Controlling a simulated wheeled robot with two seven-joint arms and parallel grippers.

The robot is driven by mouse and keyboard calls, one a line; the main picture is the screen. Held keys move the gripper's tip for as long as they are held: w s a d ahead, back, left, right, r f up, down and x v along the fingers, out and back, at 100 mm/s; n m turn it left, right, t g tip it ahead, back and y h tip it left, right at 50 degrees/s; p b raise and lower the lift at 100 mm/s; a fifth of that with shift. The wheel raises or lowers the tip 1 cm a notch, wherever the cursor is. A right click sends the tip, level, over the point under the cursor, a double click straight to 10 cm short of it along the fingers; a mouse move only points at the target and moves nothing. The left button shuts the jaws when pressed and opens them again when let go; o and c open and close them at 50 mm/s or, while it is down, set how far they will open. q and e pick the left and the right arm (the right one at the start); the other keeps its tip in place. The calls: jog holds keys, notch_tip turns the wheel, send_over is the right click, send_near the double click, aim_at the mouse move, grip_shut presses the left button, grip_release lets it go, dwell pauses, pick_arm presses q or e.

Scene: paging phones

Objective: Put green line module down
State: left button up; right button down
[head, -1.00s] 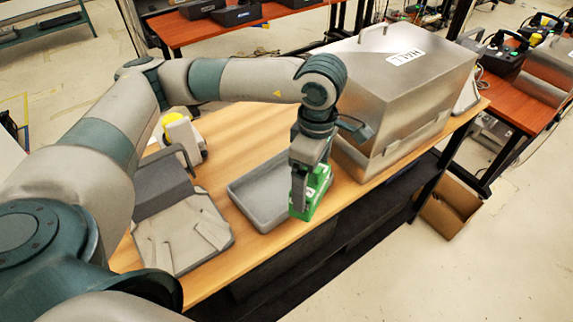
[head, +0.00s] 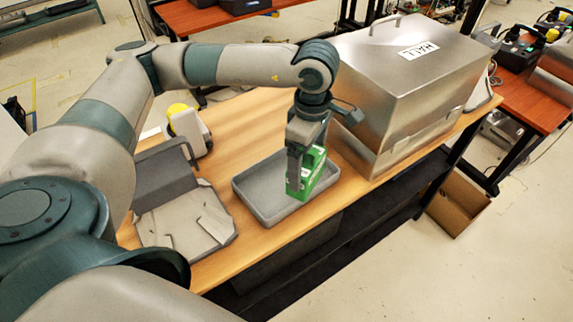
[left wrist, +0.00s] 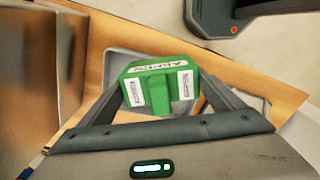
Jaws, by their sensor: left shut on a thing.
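The green line module (head: 313,176) is a green box with white labels. My left gripper (head: 299,178) is shut on it and holds it upright over the grey tray (head: 243,196) on the wooden table. Whether the module touches the tray floor I cannot tell. In the left wrist view the module (left wrist: 158,88) sits between the two fingers (left wrist: 160,100), with the tray (left wrist: 122,62) behind it. My right gripper is not in view.
A metal box marked HALL (head: 405,85) stands right of the tray. A grey device with a pale flat panel (head: 185,215) lies to the left. A white device with a yellow top (head: 188,128) stands behind it. Bare wood (head: 245,125) shows at the back.

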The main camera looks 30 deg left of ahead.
pick_arm(q)
jog(key=w+a+f, duration=0.2)
jog(key=a+f, duration=0.2)
jog(key=a, duration=0.3)
jog(key=shift+w+a+f+b, duration=0.25)
jog(key=shift+w+f+b, duration=0.1)
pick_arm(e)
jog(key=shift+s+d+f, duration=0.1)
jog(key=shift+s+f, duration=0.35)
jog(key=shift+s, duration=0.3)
pick_arm(q)
jog(key=shift+f, duration=0.15)
notch_tip(320, 180, down, 4)
jog(key=shift+r+b, duration=0.25)
jog(key=shift+b, duration=0.25)
jog(key=shift+f, duration=0.15)
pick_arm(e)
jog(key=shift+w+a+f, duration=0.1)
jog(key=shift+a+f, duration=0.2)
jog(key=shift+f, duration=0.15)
